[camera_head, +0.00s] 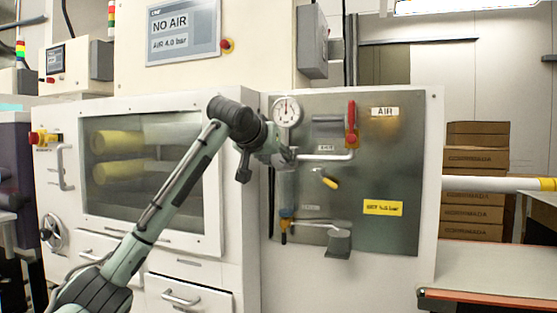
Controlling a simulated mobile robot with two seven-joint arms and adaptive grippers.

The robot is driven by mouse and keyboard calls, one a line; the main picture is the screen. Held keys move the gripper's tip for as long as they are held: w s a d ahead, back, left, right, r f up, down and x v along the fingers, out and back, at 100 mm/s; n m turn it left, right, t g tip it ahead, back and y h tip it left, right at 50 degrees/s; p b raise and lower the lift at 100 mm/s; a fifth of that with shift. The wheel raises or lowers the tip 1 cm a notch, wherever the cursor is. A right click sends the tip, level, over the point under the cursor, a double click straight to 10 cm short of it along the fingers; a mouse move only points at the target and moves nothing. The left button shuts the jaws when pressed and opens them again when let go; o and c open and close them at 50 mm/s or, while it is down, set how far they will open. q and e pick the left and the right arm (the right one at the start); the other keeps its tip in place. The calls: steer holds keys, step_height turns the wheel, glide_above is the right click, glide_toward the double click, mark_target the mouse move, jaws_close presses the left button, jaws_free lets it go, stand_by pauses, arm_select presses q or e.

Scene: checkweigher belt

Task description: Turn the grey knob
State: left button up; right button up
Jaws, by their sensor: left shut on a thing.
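My left arm reaches in from the lower left to the metal air panel (385,232). My left gripper (289,158) is at the panel's upper left, just below the round pressure gauge (287,111). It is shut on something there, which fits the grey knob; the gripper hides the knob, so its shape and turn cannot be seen. A yellow label (383,208) is on the panel's right side. The screen (183,30) above reads "NO AIR" and "AIR 4.0 bar". My right gripper is not in view.
A windowed cabinet door (214,228) is at left. Cardboard boxes (474,183) stand at right behind a belt (490,272).

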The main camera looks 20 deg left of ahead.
arm_select(q)
steer(key=shift+y, duration=0.3)
steer(key=m+y, duration=0.1)
steer(key=m, duration=0.2)
steer(key=shift+y, duration=0.4)
steer(key=shift+m+t+y, duration=0.4)
steer(key=shift+m+y, duration=0.5)
steer(key=shift+m, duration=0.7)
steer(key=o, duration=1.1)
steer(key=shift+o, duration=0.2)
steer(key=shift+s+d, duration=0.1)
steer(key=v, duration=1.1)
steer(key=shift+s, duration=0.4)
steer(key=shift+d, duration=0.15)
